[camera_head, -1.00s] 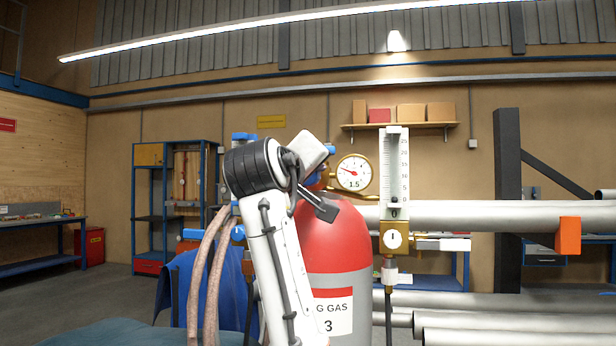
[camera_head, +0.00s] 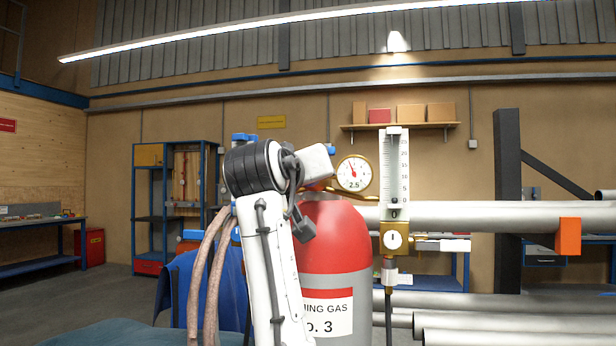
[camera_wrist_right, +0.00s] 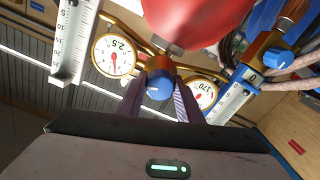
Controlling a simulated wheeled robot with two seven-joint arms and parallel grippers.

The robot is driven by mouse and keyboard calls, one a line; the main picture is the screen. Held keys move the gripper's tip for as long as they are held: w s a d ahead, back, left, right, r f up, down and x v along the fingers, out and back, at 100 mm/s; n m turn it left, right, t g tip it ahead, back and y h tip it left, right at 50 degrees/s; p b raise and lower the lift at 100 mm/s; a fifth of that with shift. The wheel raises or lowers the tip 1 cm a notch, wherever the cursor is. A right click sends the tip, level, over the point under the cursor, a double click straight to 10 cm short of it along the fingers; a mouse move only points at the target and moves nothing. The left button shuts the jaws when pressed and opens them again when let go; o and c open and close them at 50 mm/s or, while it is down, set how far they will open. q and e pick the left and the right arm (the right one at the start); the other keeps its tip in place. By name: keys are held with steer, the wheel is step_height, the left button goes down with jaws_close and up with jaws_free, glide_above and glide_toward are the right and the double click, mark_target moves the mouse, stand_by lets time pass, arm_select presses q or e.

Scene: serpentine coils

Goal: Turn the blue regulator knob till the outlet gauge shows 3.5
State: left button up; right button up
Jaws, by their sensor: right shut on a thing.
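The blue regulator knob (camera_wrist_right: 159,86) shows in the right wrist view, below the red cylinder top. My right gripper (camera_wrist_right: 160,96) is shut on it, one finger on each side. In the head view my white arm covers the knob and the gripper. The outlet gauge (camera_head: 354,173) shows 2.5 in the head view, with a red needle. It also shows 2.5 in the right wrist view (camera_wrist_right: 114,54). A second gauge (camera_wrist_right: 203,94), reading 170, is partly hidden behind a finger. My left gripper is not in view.
The red and grey gas cylinder (camera_head: 337,240) stands behind my arm. A flowmeter tube (camera_head: 396,170) stands right of the gauge. Another blue knob (camera_wrist_right: 277,57) sits near hoses in the wrist view. Grey pipes (camera_head: 480,215) run to the right.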

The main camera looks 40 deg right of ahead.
steer(key=shift+m, duration=0.9)
steer(key=m, duration=0.3)
steer(key=shift+m+p, duration=0.3)
steer(key=shift+m, duration=0.7)
steer(key=o, duration=1.4)
steer(key=shift+c, duration=0.2)
